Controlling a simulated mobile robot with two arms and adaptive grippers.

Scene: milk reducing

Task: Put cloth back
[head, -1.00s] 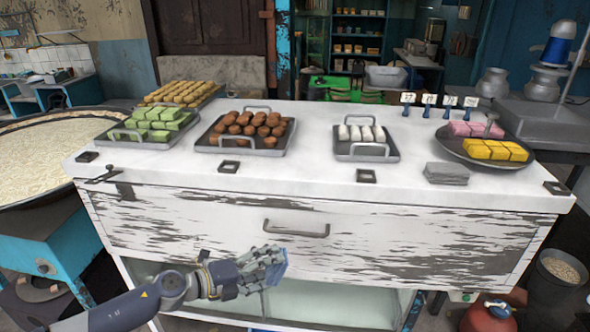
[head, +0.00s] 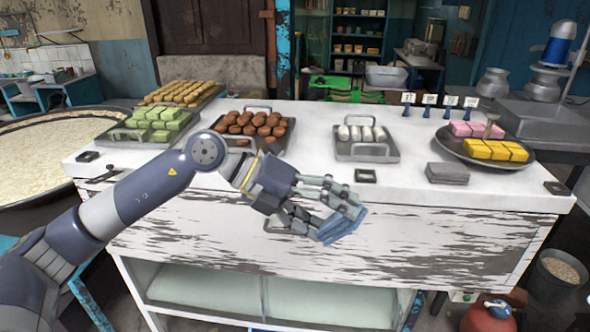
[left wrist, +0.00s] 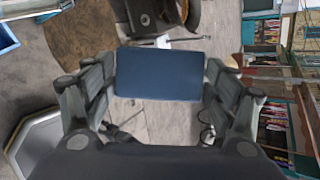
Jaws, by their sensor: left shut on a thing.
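My left gripper (head: 333,216) is in front of the white, peeling counter (head: 310,180), level with its drawer front. It is shut on a blue folded cloth (head: 344,227), which sticks out past the fingertips. In the left wrist view the cloth (left wrist: 159,74) is a flat dark blue rectangle between the two fingers. My right gripper is not in view.
Trays of brown sweets (head: 252,124), green sweets (head: 157,122) and white sweets (head: 360,133) stand on the counter. A round plate (head: 520,160) with yellow and pink blocks is at the right. The counter top between the white tray and grey cloth has free room.

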